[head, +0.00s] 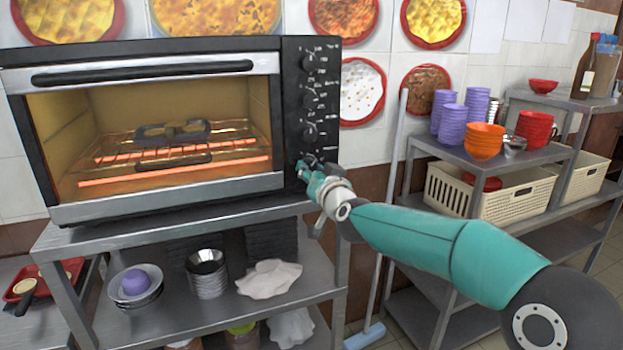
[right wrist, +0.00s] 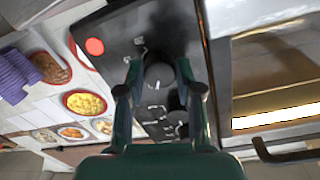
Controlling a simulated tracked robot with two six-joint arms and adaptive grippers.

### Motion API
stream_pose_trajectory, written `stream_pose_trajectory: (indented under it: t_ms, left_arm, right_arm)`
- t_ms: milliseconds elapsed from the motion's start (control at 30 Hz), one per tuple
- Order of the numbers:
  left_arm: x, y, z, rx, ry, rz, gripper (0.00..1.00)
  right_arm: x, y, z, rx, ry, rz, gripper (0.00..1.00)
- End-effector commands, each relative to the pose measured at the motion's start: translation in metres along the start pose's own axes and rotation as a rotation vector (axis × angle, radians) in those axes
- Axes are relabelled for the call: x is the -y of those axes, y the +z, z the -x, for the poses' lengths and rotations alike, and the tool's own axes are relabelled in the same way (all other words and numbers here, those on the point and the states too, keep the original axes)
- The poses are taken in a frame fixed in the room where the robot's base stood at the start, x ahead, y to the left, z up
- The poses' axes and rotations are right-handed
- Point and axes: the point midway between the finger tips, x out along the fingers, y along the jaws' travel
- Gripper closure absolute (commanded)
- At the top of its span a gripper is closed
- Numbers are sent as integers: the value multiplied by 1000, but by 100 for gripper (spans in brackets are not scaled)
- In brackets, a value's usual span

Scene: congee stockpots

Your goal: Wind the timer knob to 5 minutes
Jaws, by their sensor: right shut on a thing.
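The oven (head: 165,205) stands on a metal shelf, with a column of dark knobs on the black panel at its right side. My right gripper (head: 306,168) is at the lowest knob of this panel and largely hides it. In the right wrist view, the fingers of this gripper (right wrist: 160,75) are closed on the two sides of a dark round knob (right wrist: 159,77). White scale marks show beside the knob, but the setting is too small to read. Other knobs, including the top knob (head: 310,62), are free above it. My left gripper is not in view.
The oven glows inside behind its glass door (head: 165,140). A round red spot (right wrist: 95,46) lies on the panel near the gripped knob. Bowls and stacked dishes sit on the shelf below. A metal rack (head: 465,155) with cups and baskets stands at right.

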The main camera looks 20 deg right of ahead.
Motion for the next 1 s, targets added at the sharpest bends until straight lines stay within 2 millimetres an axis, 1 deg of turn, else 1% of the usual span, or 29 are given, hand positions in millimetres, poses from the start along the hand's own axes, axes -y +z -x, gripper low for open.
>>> stream_pose_trajectory:
  t_ms: [33, 200, 400, 900, 933, 1000]
  left_arm:
    - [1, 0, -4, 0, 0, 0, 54]
    - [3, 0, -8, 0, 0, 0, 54]
    - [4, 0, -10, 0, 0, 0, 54]
    - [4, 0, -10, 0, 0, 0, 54]
    - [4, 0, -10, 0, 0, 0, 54]
    - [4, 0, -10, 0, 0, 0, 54]
  right_arm:
    - [-1, 1, 0, 1, 0, -34, 100]
    - [0, 1, 0, 7, -1, -133, 100]
    - [0, 0, 0, 11, -1, -199, 100]
    - [-1, 0, 0, 12, 0, -220, 100]
    - [-1, 0, 0, 12, 0, -220, 60]
    - [-1, 0, 0, 12, 0, -220, 48]
